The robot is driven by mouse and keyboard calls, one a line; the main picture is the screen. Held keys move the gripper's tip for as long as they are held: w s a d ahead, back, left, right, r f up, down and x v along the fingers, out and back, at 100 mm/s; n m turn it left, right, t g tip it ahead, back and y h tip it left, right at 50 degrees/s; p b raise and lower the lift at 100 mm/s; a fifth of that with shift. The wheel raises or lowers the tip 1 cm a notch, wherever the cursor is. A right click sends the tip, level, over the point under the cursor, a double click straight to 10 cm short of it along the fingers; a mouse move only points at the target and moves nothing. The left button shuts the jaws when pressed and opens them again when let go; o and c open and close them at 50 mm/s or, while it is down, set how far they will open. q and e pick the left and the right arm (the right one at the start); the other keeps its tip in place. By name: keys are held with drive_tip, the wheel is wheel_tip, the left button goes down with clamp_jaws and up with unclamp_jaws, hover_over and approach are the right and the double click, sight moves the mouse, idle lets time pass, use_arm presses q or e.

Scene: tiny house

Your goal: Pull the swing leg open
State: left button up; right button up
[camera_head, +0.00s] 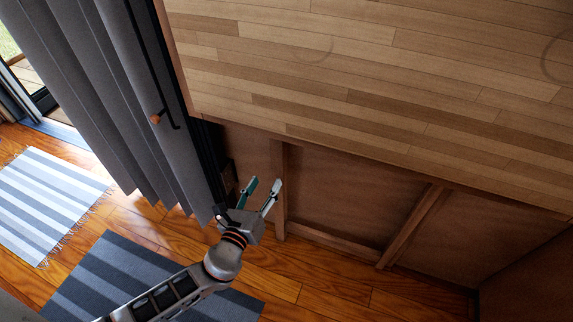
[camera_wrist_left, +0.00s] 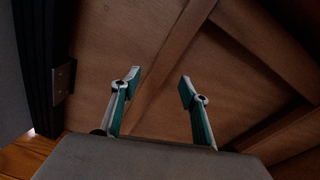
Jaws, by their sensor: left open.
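A wooden tabletop (camera_head: 380,70) fills the upper right of the head view. Below its edge is a brown wooden frame with an upright leg (camera_head: 279,215) and a low rail (camera_head: 335,241). I take this upright as the swing leg. My left gripper (camera_head: 263,187) is open and empty, just left of the leg, its fingers pointing up toward the table edge. In the left wrist view, a wooden beam (camera_wrist_left: 180,45) runs diagonally behind the gap between the open fingers (camera_wrist_left: 158,88). I cannot tell whether they touch it. My right gripper is out of view.
A second post (camera_head: 410,226) stands farther right against a brown panel. A grey curtain (camera_head: 110,90) and a dark frame with a black handle bar (camera_head: 152,75) are at left. Striped rugs (camera_head: 50,200) lie on the wooden floor. Bare floor (camera_head: 330,298) shows below the rail.

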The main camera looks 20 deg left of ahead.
sight(277, 168)
use_arm(q)
drive_tip(key=w+m, duration=0.1)
drive_tip(key=w+m+b, duration=0.1)
drive_tip(key=w+f+m+t, duration=0.1)
drive_tip(key=shift+w+d+m+h, duration=0.1)
drive_tip(key=shift+d+m+h, duration=0.2)
drive_tip(key=shift+m, duration=0.1)
drive_tip(key=w+b, duration=0.1)
drive_tip(key=w, duration=0.4)
drive_tip(key=shift+w, duration=1)
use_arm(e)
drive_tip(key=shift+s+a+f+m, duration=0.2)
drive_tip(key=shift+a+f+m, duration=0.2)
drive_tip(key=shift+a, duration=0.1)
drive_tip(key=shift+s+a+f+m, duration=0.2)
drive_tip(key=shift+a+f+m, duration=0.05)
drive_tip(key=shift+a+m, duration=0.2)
use_arm(q)
clamp_jaws()
